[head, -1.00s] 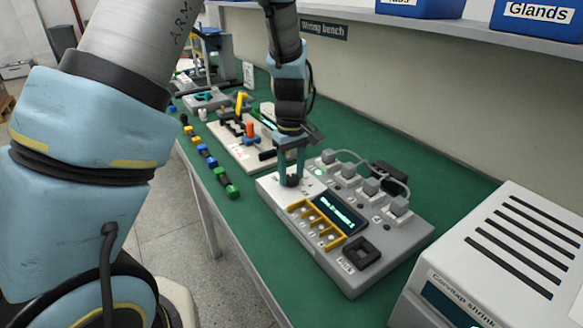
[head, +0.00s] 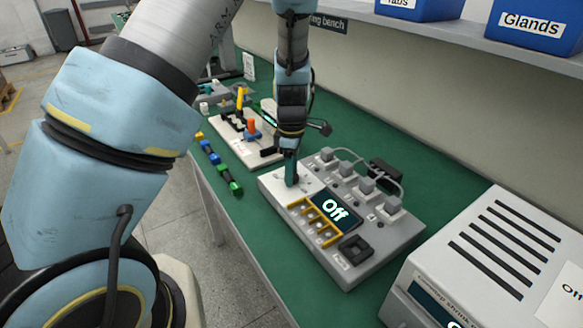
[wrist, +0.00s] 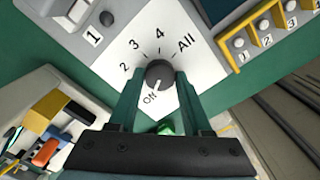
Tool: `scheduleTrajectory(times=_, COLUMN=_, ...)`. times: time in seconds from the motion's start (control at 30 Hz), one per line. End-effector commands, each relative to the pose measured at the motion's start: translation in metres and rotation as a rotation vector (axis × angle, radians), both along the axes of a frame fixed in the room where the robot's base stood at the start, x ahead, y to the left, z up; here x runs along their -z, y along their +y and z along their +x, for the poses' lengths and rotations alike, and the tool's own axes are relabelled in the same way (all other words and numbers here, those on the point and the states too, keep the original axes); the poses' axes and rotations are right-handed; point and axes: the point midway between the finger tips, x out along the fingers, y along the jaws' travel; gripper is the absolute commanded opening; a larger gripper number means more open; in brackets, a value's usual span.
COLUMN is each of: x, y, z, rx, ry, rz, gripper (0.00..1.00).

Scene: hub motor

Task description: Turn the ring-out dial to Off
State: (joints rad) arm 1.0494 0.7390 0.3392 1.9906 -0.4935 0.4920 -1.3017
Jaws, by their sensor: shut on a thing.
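The ring-out dial (wrist: 160,73) is a dark round knob on the light panel of the grey test box (head: 370,258). In the wrist view its pale pointer mark faces the word Off, with 2, 3, 4 and All printed around the other side. My gripper (wrist: 160,80) has its two green fingers on either side of the dial, shut on it. In the head view my gripper (head: 291,178) reaches down to the box's left corner and mostly hides the dial. The box's display (head: 335,210) reads Off in large letters.
Grey connectors with cables (head: 362,184) line the back of the box, and yellow-framed switches (head: 315,222) stand in front of the display. A pale board with coloured levers (head: 245,140) lies to the left. A vented white machine (head: 490,260) stands at the right.

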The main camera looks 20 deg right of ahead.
Motion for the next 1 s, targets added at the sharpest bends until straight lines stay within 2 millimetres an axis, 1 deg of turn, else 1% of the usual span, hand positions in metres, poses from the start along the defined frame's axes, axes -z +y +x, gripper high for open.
scheduleTrajectory(times=0.2, x=0.0003, y=0.0002, z=-0.0005, rx=-0.039, ry=0.002, rz=0.001, gripper=0.00)
scheduleTrajectory(times=0.6, x=0.0007, y=0.0001, z=-0.0005, rx=-0.045, ry=0.002, rz=0.001, gripper=0.00)
scheduleTrajectory(times=0.63, x=0.0007, y=0.0001, z=-0.0005, rx=-0.044, ry=0.002, rz=0.001, gripper=0.50)
scheduleTrajectory(times=0.8, x=0.0006, y=0.0000, z=-0.0004, rx=-0.044, ry=0.001, rz=0.001, gripper=0.69)
scheduleTrajectory(times=0.9, x=0.0004, y=0.0000, z=-0.0003, rx=-0.043, ry=0.001, rz=0.001, gripper=0.79)
scheduleTrajectory(times=1.0, x=0.0003, y=0.0000, z=-0.0001, rx=-0.043, ry=0.001, rz=0.001, gripper=0.79)
